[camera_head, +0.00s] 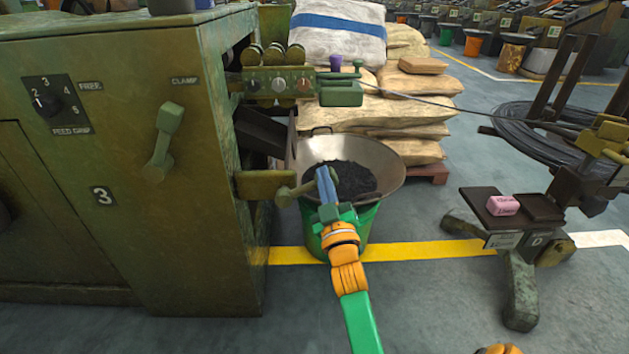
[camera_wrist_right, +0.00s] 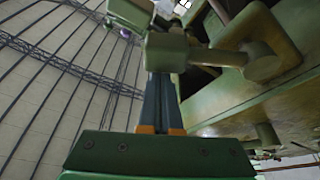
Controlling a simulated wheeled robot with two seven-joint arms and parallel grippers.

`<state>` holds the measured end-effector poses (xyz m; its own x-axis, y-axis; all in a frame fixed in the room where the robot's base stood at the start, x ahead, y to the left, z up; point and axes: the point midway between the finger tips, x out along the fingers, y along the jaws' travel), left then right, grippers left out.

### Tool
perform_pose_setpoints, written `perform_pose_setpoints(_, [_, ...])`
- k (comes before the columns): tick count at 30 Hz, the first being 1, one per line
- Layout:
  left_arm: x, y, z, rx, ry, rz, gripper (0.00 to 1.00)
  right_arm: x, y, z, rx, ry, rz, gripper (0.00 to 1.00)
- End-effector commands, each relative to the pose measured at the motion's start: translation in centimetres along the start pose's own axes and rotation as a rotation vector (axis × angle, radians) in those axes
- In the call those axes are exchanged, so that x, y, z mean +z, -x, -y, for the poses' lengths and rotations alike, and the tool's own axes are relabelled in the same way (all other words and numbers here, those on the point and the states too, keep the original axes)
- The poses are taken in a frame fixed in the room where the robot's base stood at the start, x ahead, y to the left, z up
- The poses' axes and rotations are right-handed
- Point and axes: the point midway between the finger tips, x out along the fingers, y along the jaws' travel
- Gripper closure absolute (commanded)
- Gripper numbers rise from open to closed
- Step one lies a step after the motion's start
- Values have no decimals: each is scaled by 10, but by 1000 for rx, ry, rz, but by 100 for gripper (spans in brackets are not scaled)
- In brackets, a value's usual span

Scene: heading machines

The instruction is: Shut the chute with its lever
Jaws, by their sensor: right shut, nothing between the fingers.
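The chute (camera_head: 262,131) is a dark sloping trough coming out of the green machine's side, above a wide metal pan (camera_head: 390,165) of dark pieces. An olive lever (camera_head: 287,196) with a rounded end sticks out from a bracket (camera_head: 262,184) below the chute. My right gripper (camera_head: 322,178) has its blue fingers together, empty, just right of the lever's end. In the right wrist view the shut fingers (camera_wrist_right: 160,85) point up at an olive block (camera_wrist_right: 167,52); I cannot tell whether they touch. My left gripper is not in view.
The green machine (camera_head: 190,235) fills the left, with a clamp handle (camera_head: 163,141) on its front. A green bucket (camera_head: 367,217) stands under the pan. Sacks (camera_head: 413,107) are stacked behind. A wire coil (camera_head: 540,125) and a stand with a pink block (camera_head: 503,205) are at right.

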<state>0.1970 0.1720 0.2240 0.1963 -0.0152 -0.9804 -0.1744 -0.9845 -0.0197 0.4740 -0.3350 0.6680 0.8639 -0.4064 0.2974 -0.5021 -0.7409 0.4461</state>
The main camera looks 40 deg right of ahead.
Motion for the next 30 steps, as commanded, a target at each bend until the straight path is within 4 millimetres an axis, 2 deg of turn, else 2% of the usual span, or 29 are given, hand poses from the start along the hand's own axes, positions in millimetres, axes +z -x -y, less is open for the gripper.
perform_pose_setpoints(3, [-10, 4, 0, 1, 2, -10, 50, 10, 3, 0, 19, -56, 4, 100])
perform_pose_setpoints(10, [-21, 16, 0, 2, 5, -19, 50, 17, 6, -1, 44, -128, 4, 100])
perform_pose_setpoints(30, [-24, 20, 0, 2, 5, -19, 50, 21, 7, -1, 51, -153, 8, 100])
